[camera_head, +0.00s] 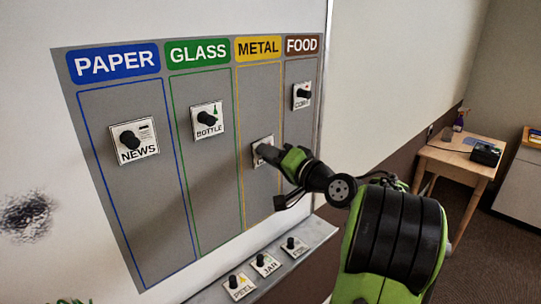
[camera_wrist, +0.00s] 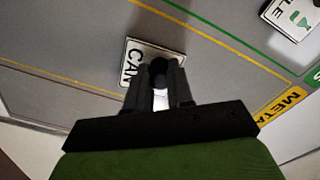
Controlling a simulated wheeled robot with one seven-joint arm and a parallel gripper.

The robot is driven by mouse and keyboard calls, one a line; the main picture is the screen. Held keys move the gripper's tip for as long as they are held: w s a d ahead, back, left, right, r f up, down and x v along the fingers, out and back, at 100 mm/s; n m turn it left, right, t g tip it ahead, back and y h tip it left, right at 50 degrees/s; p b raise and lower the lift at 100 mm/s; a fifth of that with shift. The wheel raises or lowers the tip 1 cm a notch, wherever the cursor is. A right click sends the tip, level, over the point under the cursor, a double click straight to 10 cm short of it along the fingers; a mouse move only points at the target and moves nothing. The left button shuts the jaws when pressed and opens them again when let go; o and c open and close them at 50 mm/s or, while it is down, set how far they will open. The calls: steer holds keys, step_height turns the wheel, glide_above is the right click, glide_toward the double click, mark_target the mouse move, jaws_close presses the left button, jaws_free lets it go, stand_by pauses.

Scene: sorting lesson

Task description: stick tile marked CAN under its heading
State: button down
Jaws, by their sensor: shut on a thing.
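The white tile marked CAN (camera_wrist: 133,66) is at the board, inside the yellow-outlined column under the yellow METAL heading (camera_head: 258,48). In the wrist view its face lies between the column's two yellow lines. In the head view the tile (camera_head: 256,158) is mostly hidden behind my gripper (camera_head: 266,152). My gripper is shut on the tile's dark knob (camera_wrist: 159,68). The tile looks flat against or very close to the board; I cannot tell whether it touches.
NEWS (camera_head: 134,140) is under PAPER, BOTTLE (camera_head: 207,120) under GLASS, CORN (camera_head: 302,96) under FOOD. The ledge (camera_head: 215,290) below holds tiles PEEL (camera_head: 239,286), JAR (camera_head: 265,265) and one more (camera_head: 294,247). A wooden table (camera_head: 465,155) stands at right.

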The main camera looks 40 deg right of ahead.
steer(key=shift+w, duration=0.15)
steer(key=shift+c, duration=2.2)
jaws_free()
steer(key=s+b, duration=0.3)
steer(key=s, duration=0.4)
